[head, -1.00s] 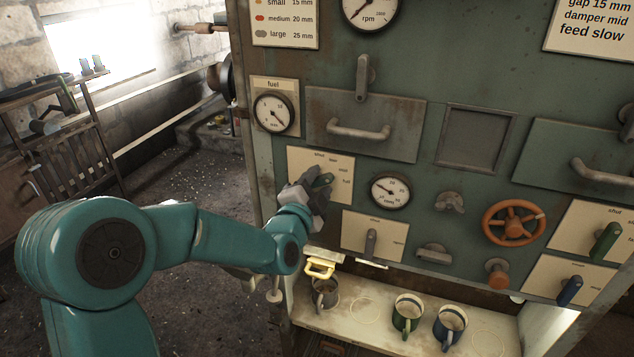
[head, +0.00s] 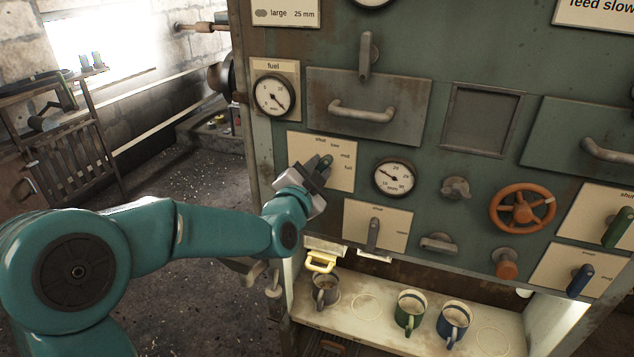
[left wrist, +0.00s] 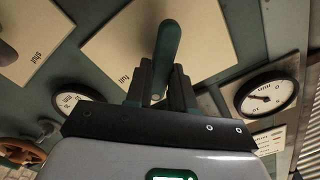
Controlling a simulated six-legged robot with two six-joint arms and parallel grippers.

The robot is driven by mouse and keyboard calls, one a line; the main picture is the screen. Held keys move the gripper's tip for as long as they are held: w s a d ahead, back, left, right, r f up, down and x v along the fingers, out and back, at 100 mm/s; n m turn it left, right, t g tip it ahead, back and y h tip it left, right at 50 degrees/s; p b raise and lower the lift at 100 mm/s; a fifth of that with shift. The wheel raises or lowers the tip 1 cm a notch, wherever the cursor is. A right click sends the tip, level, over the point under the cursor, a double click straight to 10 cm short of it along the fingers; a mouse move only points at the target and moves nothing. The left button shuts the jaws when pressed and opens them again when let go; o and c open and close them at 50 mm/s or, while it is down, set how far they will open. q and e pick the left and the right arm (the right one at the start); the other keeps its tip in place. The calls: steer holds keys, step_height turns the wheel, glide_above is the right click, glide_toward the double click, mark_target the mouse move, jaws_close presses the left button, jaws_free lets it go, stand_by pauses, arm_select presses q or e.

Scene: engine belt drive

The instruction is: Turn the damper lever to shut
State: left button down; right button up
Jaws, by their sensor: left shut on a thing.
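A green lever (head: 326,160) sits on a pale plate (head: 342,178) marked shut, low, mid and full. I take it for the damper lever; no name for it is readable. My left gripper (head: 316,172) is shut on it in the head view, and its fingers hide the hub. The lever tip points up and right, roughly between the low and mid marks. In the left wrist view the green lever (left wrist: 168,45) stands between the two fingers (left wrist: 160,90), with part of the plate (left wrist: 110,45) behind it. My right gripper is not in view.
A pressure dial (head: 394,178) is just right of the plate, and the fuel dial (head: 272,95) is above left. A drawer handle (head: 360,112) juts out above. A grey lever (head: 373,234) is below. Mugs (head: 410,308) stand on the shelf, and an orange wheel (head: 522,208) is farther right.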

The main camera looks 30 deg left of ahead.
arm_select(q)
steer(key=n+b, duration=0.2)
steer(key=n, duration=0.1)
steer(key=n+b, duration=0.2)
steer(key=b, duration=0.1)
steer(key=n+b, duration=0.2)
steer(key=n, duration=0.1)
steer(key=shift+s+a+r+n+b, duration=0.1)
steer(key=shift+a+r+n+b, duration=0.2)
steer(key=shift+a, duration=0.05)
steer(key=shift+r+n, duration=0.1)
steer(key=shift+n, duration=0.2)
steer(key=c, duration=1.2)
jaws_free()
steer(key=shift+o, duration=1)
